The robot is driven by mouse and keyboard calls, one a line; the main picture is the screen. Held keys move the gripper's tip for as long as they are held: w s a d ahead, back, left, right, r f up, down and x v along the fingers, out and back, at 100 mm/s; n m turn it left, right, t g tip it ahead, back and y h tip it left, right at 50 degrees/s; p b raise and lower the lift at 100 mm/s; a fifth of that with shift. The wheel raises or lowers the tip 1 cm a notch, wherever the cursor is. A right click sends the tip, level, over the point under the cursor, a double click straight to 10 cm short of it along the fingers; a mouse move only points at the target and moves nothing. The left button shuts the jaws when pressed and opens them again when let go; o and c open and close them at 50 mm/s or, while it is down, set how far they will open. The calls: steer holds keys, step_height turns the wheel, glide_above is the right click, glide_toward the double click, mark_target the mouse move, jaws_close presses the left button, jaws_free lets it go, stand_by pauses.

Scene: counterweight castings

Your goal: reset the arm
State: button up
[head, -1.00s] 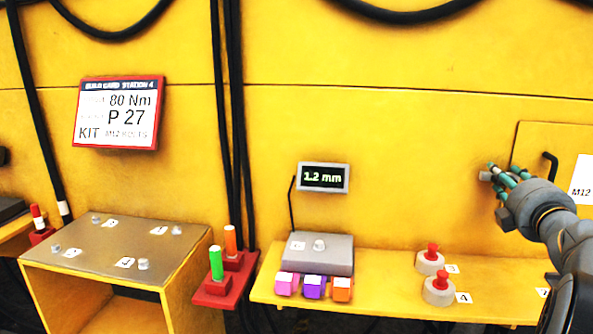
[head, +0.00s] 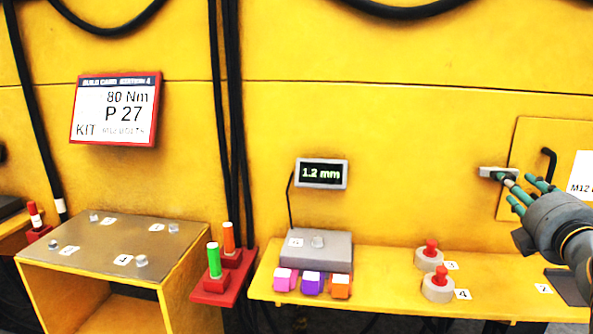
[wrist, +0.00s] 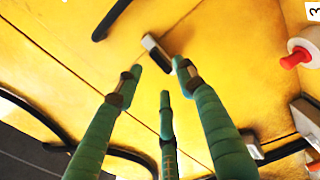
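My gripper (head: 515,190) is at the right of the head view, in front of the yellow wall. Its teal fingers are spread apart with nothing held between them. In the wrist view, my gripper (wrist: 158,80) shows its separated fingers pointing at the wall. A small grey bar (head: 490,171) sits at the left edge of a yellow wall panel (head: 535,140), just beyond the fingertips. The bar also shows in the wrist view (wrist: 155,50). I cannot tell for certain whether a fingertip touches it.
A black handle (head: 547,165) is on the panel. The yellow shelf (head: 390,275) below carries red-knobbed weights (head: 430,255), a grey gauge box (head: 335,246) and coloured blocks (head: 312,283). A metal-topped stand (head: 90,243) is at left. Open space lies before the wall.

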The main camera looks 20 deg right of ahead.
mark_target(500, 170)
steer(key=x, duration=0.8)
steer(key=shift+r+m+p, duration=0.2)
steer(key=shift+m+p, duration=0.6)
steer(key=shift+s+m, duration=0.2)
steer(key=shift+m, duration=0.3)
steer(key=shift+f, duration=0.15)
